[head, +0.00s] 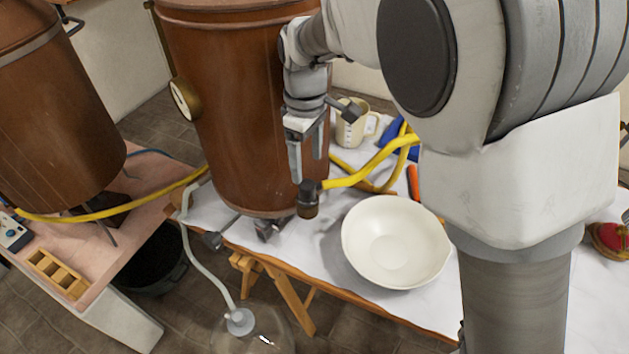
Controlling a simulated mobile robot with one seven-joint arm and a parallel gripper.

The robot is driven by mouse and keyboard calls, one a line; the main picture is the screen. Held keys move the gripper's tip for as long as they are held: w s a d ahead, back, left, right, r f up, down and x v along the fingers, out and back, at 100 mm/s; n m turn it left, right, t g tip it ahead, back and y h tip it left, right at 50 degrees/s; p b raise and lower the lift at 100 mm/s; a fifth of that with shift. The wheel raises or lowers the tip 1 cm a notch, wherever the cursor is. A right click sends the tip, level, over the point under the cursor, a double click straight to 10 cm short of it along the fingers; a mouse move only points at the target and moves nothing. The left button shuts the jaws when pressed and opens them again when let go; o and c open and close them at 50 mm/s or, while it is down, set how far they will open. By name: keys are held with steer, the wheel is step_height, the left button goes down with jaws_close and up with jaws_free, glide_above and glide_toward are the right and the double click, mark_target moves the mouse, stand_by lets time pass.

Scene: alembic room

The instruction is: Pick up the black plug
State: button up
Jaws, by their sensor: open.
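I cannot make out a black plug for certain. A dark fitting (308,203) sits low at the front of the copper vessel (232,110), where the yellow hose (365,170) ends; I cannot tell whether it is a plug. My gripper (308,172) is open and points down in front of the vessel, with nothing seen between its fingers. Its fingertips are just above the dark fitting in the picture; the gap in depth is unclear. My arm hides part of the table on the right.
A cream bowl (396,242) stands on the white-covered table (330,282), right of the dark fitting. A measuring jug (351,125) stands behind. A red object (609,238) lies far right. A glass vessel (250,335) is on the floor at the front.

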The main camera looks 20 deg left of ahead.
mark_target(307, 184)
step_height(307, 184, down, 8)
steer(key=shift+s+r, duration=0.1)
steer(key=shift+r, duration=0.05)
stand_by(0.3)
jaws_close()
stand_by(0.4)
